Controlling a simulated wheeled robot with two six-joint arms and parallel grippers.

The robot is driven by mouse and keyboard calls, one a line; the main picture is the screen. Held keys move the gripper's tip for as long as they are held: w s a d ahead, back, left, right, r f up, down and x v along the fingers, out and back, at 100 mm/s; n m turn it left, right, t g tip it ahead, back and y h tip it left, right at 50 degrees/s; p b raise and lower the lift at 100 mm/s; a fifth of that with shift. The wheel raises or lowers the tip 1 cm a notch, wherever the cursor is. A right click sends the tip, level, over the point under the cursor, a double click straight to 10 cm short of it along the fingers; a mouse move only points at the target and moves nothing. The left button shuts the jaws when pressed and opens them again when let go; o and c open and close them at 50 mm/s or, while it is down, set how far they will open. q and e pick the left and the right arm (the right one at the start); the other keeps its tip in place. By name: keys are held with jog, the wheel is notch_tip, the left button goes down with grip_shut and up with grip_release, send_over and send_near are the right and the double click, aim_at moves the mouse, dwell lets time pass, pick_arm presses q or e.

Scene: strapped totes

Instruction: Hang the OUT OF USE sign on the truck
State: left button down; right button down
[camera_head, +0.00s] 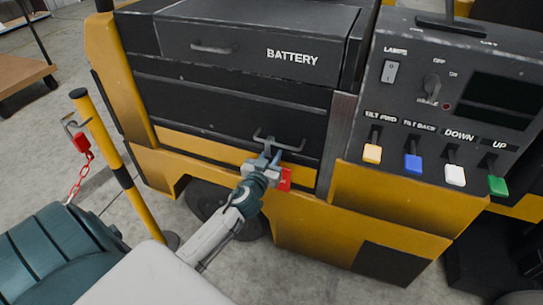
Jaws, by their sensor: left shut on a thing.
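The truck (240,110) fills the middle and right, black and yellow. My left gripper (268,160) reaches in from lower left and is shut on a small red piece, likely the sign (285,180), which shows only partly beside the jaws. The gripper is at the grey handle (277,145) on the lower black panel; I cannot tell whether the sign hangs on it. Most of the sign and its lettering are hidden. My right gripper is not in view.
A control panel (450,110) with coloured levers is at right. A BATTERY drawer (255,45) is above. A wooden cart (20,70) is far left.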

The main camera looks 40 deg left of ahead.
pick_arm(q)
jog(key=c, duration=1.1)
grip_release()
